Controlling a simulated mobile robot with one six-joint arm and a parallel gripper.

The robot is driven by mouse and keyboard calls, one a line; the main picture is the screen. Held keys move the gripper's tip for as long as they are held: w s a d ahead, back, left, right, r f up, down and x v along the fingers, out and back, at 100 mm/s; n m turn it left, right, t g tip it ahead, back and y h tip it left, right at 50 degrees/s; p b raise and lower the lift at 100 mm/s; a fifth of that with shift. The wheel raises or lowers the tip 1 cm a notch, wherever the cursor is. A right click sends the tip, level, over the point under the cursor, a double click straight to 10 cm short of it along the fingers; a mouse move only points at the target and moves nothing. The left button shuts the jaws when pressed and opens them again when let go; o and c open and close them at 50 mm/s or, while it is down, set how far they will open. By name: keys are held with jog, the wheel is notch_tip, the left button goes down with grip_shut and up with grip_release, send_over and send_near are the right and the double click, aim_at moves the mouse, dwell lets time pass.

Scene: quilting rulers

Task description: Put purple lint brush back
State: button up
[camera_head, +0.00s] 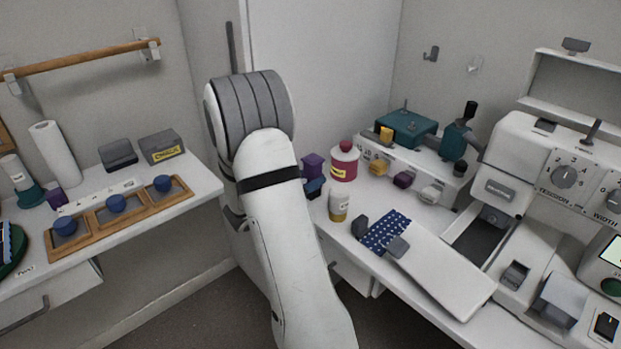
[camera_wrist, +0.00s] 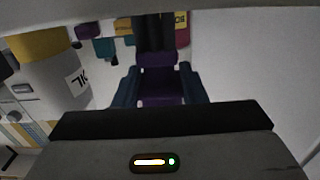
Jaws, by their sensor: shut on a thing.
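In the wrist view my gripper (camera_wrist: 158,88) has its two teal fingers closed on a purple thing (camera_wrist: 160,61), which I take to be the purple lint brush. A dark part extends from it, away from the wrist. In the head view a purple block (camera_head: 313,164) shows just right of my forearm, above a dark blue piece that may be a fingertip. It looks like the held brush, but the arm hides most of the gripper. It is near the red-lidded pink tub (camera_head: 344,163), left of it.
A cup with a yellow band (camera_head: 339,204) stands at the right table's near edge. The left table holds wooden trays (camera_head: 112,213) with blue knobs and grey boxes (camera_head: 161,147). A floor gap separates the tables.

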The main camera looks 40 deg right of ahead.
jog(key=shift+f, duration=0.25)
jog(key=o, duration=1.2)
jog(key=a, duration=0.8)
jog(key=shift+s+r+p, duration=0.15)
jog(key=shift+s+p, duration=0.1)
jog(key=shift+p, duration=0.05)
